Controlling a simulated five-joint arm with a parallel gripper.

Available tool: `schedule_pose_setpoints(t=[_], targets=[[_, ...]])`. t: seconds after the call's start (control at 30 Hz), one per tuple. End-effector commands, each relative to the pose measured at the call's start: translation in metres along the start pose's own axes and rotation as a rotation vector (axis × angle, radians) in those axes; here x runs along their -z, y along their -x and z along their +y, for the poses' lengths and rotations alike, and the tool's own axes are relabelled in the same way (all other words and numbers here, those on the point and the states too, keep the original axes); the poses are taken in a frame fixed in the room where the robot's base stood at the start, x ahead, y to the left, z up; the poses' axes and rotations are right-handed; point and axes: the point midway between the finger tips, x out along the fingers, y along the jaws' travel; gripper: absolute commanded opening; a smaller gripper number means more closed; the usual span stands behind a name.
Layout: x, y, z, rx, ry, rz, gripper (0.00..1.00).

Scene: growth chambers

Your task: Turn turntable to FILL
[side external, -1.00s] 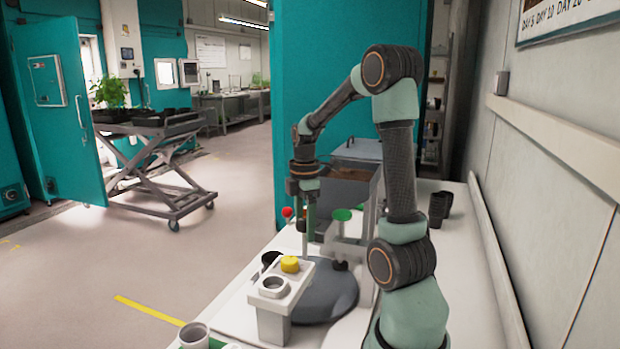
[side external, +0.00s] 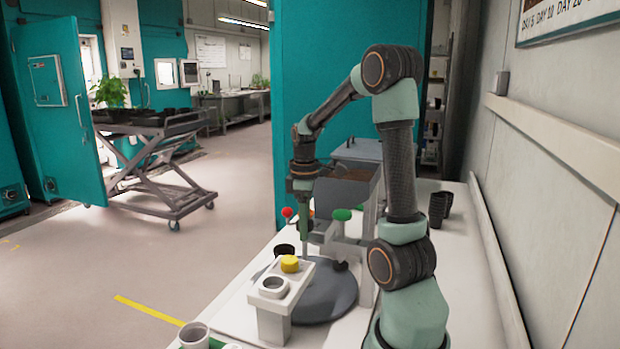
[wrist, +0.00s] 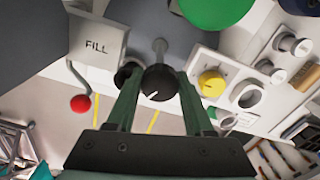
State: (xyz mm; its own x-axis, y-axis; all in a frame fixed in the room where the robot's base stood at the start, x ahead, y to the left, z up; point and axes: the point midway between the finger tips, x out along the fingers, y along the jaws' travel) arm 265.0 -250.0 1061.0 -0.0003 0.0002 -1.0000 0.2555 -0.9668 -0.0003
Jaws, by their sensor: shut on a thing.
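The turntable is a dark grey disc (side external: 325,298) on the white bench, partly hidden behind a white stand. It also shows in the wrist view (wrist: 60,32). A black pot (side external: 284,249) is at its far left side; it is partly visible in the wrist view (wrist: 124,73). My gripper (side external: 304,232) points down over the disc's far side. In the wrist view its green fingers (wrist: 158,90) are shut on a black knob (wrist: 158,82) with a white mark, joined to a grey post. A grey block labelled FILL (wrist: 97,46) is up and left of the knob.
The white stand (side external: 272,300) with a yellow knob (side external: 290,263) is near the disc's front. A red-ball lever (side external: 288,212) and a green knob (side external: 341,215) are close to my gripper. Black pots (side external: 438,208) stand at right.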

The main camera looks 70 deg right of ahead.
Motion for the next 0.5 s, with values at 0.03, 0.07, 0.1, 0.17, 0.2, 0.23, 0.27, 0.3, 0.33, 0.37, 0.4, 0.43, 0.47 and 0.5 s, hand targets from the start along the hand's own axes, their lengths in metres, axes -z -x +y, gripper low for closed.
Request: schedule_pose_setpoints(t=[0.03,0.07,0.1,0.17,0.2,0.23,0.27,0.3,0.33,0.37,0.4,0.43,0.47,0.5], targets=[[0.0,0.0008,0.0001,0.0,0.0,0.0,0.21],[0.0,0.0008,0.0001,-0.001,-0.001,0.0,0.21],[0.0,0.0008,0.0001,-0.001,-0.012,0.0,0.21],[0.0,0.0008,0.0001,-0.001,-0.048,0.0,0.21],[0.0,0.0009,0.0002,-0.001,-0.088,0.0,0.21],[0.0,0.0009,0.0002,-0.001,-0.124,0.0,0.21],[0.0,0.0009,0.0002,-0.001,-0.163,0.0,0.21],[0.0,0.0009,0.0002,-0.001,-0.214,0.001,0.21],[0.0,0.0009,0.0002,-0.001,-0.253,0.001,0.21],[0.0,0.001,0.0002,-0.001,-0.292,0.001,0.21],[0.0,0.001,0.0002,-0.001,-0.341,0.001,0.21],[0.0,0.001,0.0002,-0.001,-0.377,0.001,0.21],[0.0,0.001,0.0002,-0.001,-0.409,0.001,0.21],[0.0,0.001,0.0002,-0.001,-0.446,0.001,0.21]])
